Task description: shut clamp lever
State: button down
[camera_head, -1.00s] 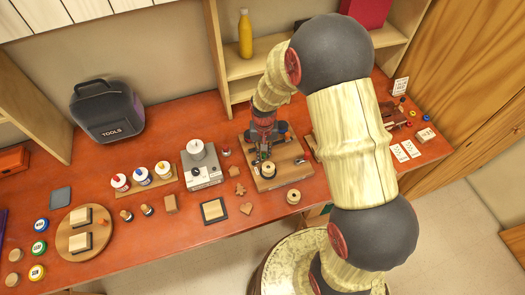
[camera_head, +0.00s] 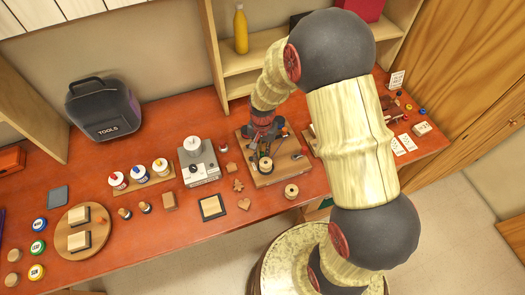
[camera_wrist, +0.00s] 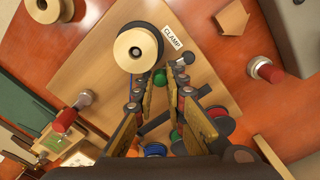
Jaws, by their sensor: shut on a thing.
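The clamp stands on a wooden board (camera_head: 285,176) marked with a CLAMP label (camera_wrist: 173,38). A pale wooden spool (camera_wrist: 137,48) with a dark core stands on the board; it also shows in the head view (camera_head: 265,164). A small green knob (camera_wrist: 160,77), seemingly the end of the clamp lever, shows between my fingertips, just below the spool in the wrist view. My gripper (camera_wrist: 159,82) reaches down over the board with its fingers closed in around this knob. The lever's arm is mostly hidden by my fingers, so its angle cannot be told.
Another spool (camera_head: 291,190) stands by the board's front edge. A red-topped knob (camera_wrist: 265,70) and a grey machine (camera_head: 199,164) stand left of the board in the head view. Blue and green round parts lie close under my fingers.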

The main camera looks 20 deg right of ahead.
aim_at(262, 153)
jog(key=c, duration=1.9)
grip_release()
jog(key=shift+o, duration=0.5)
notch_tip(262, 153, up, 12)
